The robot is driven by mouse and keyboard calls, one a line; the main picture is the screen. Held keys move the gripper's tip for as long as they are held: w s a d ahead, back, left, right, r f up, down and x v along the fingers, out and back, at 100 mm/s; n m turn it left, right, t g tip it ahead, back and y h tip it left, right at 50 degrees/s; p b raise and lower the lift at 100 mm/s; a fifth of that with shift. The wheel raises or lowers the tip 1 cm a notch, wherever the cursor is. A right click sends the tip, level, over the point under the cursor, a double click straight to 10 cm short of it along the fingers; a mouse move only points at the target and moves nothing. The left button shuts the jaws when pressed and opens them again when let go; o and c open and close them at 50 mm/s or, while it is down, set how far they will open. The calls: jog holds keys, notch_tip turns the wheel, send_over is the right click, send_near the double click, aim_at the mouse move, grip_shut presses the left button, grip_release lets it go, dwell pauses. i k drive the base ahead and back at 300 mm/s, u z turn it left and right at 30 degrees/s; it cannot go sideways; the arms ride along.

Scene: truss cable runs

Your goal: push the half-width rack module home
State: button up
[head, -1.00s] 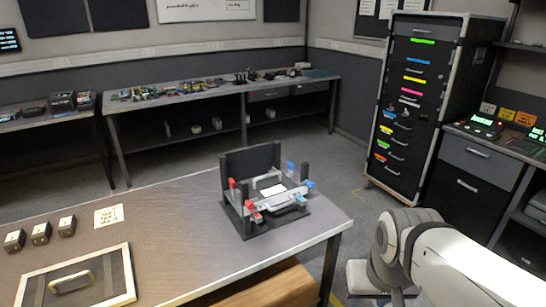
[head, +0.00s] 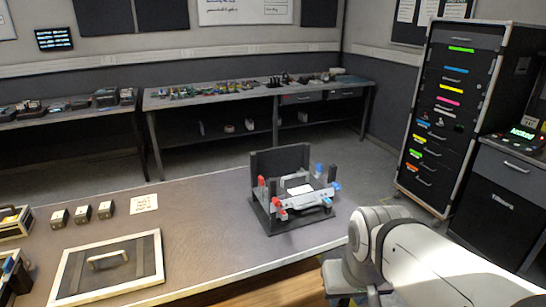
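The tall black rack (head: 462,110) stands at the right with several coloured labels on its front. Around its middle, small fittings and narrower panels (head: 440,122) show, but I cannot tell which is the half-width module or how far it sits in. On the table, a black stand (head: 272,218) with an upright back plate has red-capped parts at left and blue-capped parts at right. A grey part with a handle (head: 308,203) lies across it. My arm enters at the lower right, in front of the table's right end. My gripper is not clearly visible.
The metal-topped table (head: 205,235) holds a framed panel with a handle (head: 110,268), several small blocks (head: 82,214) and a paper note (head: 144,202). A cluttered bench (head: 255,90) runs along the back wall. A dark cabinet (head: 500,200) stands right of the rack. Open floor lies between table and rack.

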aim_at(299, 189)
jog(key=i, duration=1)
jog(key=u, duration=0.05)
